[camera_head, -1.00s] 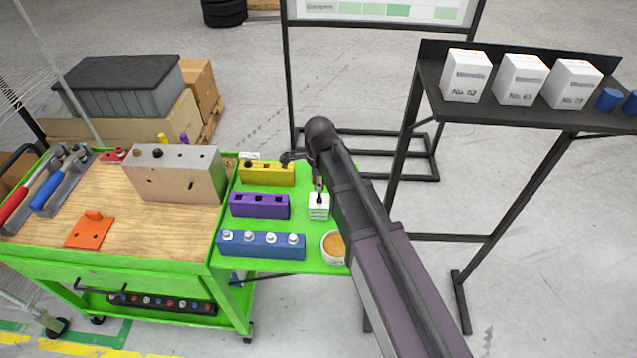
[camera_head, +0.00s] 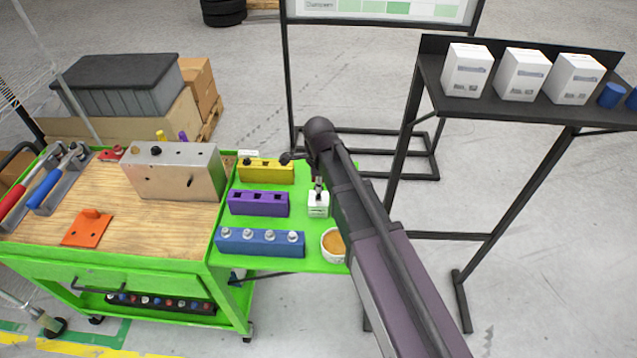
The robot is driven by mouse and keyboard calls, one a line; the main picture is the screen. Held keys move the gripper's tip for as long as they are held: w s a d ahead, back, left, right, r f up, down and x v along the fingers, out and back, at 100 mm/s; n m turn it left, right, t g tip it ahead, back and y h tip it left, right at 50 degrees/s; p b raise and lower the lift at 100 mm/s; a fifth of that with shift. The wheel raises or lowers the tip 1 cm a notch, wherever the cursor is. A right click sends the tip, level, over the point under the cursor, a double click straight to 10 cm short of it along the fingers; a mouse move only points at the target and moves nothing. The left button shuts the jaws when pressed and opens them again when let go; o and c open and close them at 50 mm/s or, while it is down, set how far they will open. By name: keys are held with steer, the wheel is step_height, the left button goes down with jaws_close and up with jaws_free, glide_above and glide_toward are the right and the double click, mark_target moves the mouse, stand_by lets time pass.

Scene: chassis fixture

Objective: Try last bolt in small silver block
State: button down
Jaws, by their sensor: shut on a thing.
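The small silver block (camera_head: 318,207) stands on the right part of the green side shelf, just left of my arm. I cannot tell whether the bolt is in a hole or only touching the top. The larger silver block (camera_head: 178,177) stands on the wooden cart top, with dark holes and a black piece on top.
Left of the small block are a yellow rack (camera_head: 265,174), a purple rack (camera_head: 258,206) with dark openings and a blue rack (camera_head: 260,245) with several silver bolts. A round bowl (camera_head: 333,245) sits close to my arm. An orange bracket (camera_head: 88,230) lies on the wood.

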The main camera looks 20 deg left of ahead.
mark_target(318, 199)
steer(key=shift+f+b, duration=1.95)
steer(key=shift+f, duration=0.05)
steer(key=shift+c, duration=2.3)
jaws_free()
steer(key=shift+r+p, duration=3)
